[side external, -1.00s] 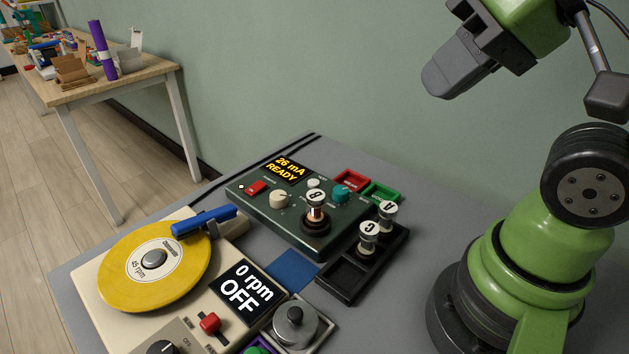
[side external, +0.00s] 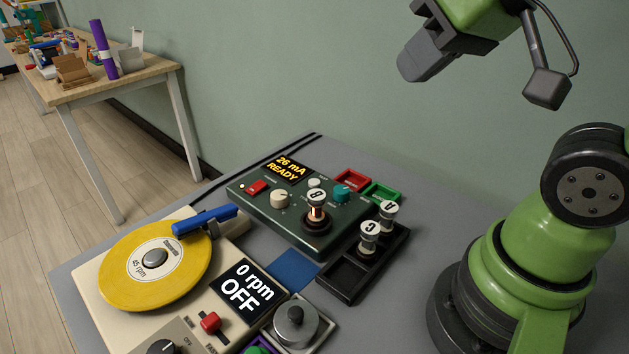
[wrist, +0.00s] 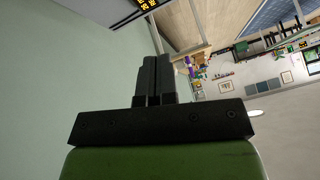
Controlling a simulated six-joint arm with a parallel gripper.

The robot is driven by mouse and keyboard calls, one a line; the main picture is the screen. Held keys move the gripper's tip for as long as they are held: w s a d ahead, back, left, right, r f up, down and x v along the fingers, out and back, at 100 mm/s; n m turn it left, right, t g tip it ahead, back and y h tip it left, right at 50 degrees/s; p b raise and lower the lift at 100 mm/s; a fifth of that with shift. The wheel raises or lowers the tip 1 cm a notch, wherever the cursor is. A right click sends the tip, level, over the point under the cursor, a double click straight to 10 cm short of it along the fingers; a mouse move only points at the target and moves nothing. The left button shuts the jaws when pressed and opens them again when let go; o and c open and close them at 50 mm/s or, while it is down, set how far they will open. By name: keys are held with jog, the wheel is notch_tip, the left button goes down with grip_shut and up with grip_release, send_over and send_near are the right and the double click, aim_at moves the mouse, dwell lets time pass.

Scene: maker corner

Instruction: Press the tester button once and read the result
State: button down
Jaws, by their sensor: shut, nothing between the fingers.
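The tester (side external: 262,212) is a dark green box on the grey table. Its screen (side external: 286,169) reads "26 mA READY" in amber. On its top are a red rocker switch (side external: 257,187), a cream knob (side external: 279,198), a small white button (side external: 314,183) and a teal knob (side external: 341,194). A part marked B (side external: 317,199) stands upright in its round black socket, with a warm glow at its lower part. My gripper (side external: 409,73) is shut and empty, high above and to the right of the tester. In the wrist view its fingers (wrist: 154,80) are together.
A black tray (side external: 345,279) beside the tester holds parts marked A (side external: 388,211) and C (side external: 369,235). Red (side external: 352,180) and green (side external: 383,192) bins stand behind. A turntable (side external: 100,268) with a yellow record, reading "0 rpm OFF", is at front left. The air around my gripper is clear.

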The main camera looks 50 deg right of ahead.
jog(key=w+d+f+n+h, duration=0.2)
jog(key=w+d+n, duration=0.15)
jog(key=w, duration=0.45)
jog(key=n+t+y, duration=0.2)
jog(key=n+y, duration=0.1)
jog(key=n, duration=0.7)
send_over(314, 183)
notch_tip(314, 183, down, 14)
jog(key=shift+f+n+y, duration=0.3)
jog(key=shift+f+n, duration=0.05)
jog(key=shift+f, duration=0.05)
jog(key=shift+f, duration=0.1)
jog(key=shift+f, duration=4.3)
jog(key=shift+f, duration=0.4)
